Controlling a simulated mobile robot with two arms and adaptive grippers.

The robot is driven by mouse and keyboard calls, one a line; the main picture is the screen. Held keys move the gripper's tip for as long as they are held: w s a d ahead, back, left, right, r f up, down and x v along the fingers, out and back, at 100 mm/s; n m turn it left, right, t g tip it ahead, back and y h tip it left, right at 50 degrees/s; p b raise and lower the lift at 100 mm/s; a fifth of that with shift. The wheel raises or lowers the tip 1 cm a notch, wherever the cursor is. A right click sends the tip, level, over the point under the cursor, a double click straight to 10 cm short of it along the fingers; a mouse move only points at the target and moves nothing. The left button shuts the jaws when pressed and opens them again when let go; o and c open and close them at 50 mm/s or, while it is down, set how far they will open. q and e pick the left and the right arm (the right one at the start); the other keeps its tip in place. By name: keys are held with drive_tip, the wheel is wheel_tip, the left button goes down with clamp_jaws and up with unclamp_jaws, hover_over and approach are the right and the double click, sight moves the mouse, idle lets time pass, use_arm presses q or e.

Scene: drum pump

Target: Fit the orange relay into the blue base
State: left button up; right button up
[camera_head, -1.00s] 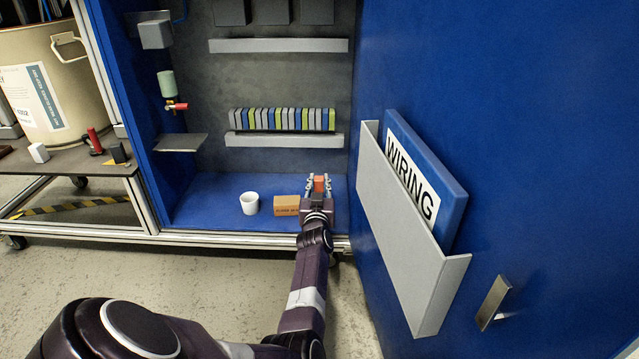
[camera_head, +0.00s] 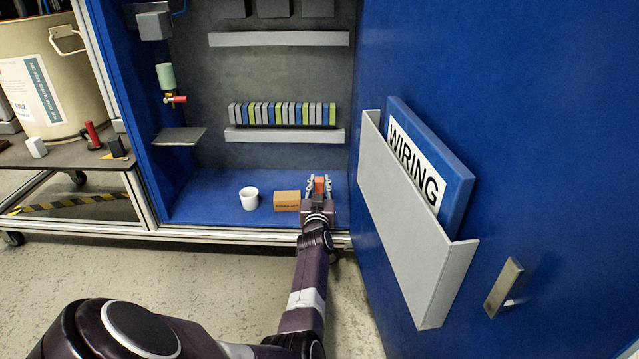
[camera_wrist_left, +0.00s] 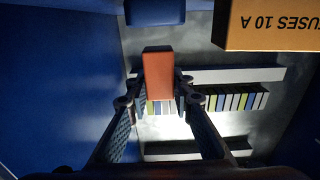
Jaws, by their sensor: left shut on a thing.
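The orange relay (camera_head: 320,184) is between the fingertips of my left gripper (camera_head: 318,189), low at the right of the open blue cabinet. In the left wrist view the relay (camera_wrist_left: 158,75) stands out beyond both fingers of the left gripper (camera_wrist_left: 158,98), which are shut on its sides. A dark blue block (camera_wrist_left: 155,11), which looks like the blue base, shows at the top edge of that view, apart from the relay. I cannot make the base out in the head view. My right gripper is not in view.
A cardboard fuse box (camera_head: 286,201) lies just left of the gripper; it shows upside down in the left wrist view (camera_wrist_left: 275,25). A white cup (camera_head: 249,199) stands farther left. The cabinet door with a wiring pocket (camera_head: 410,235) is close on the right. Coloured terminals (camera_head: 283,114) line the back wall.

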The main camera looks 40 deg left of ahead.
sight(319, 192)
use_arm(q)
drive_tip(key=shift+f+p, duration=0.15)
drive_tip(key=shift+p, duration=0.6)
idle(1.0)
drive_tip(key=shift+f, duration=0.2)
drive_tip(key=shift+f+b, duration=0.6)
drive_tip(key=shift+f, duration=0.15)
idle(0.8)
drive_tip(key=shift+f+b, duration=0.3)
drive_tip(key=shift+f, duration=0.2)
drive_tip(key=o, duration=1.1)
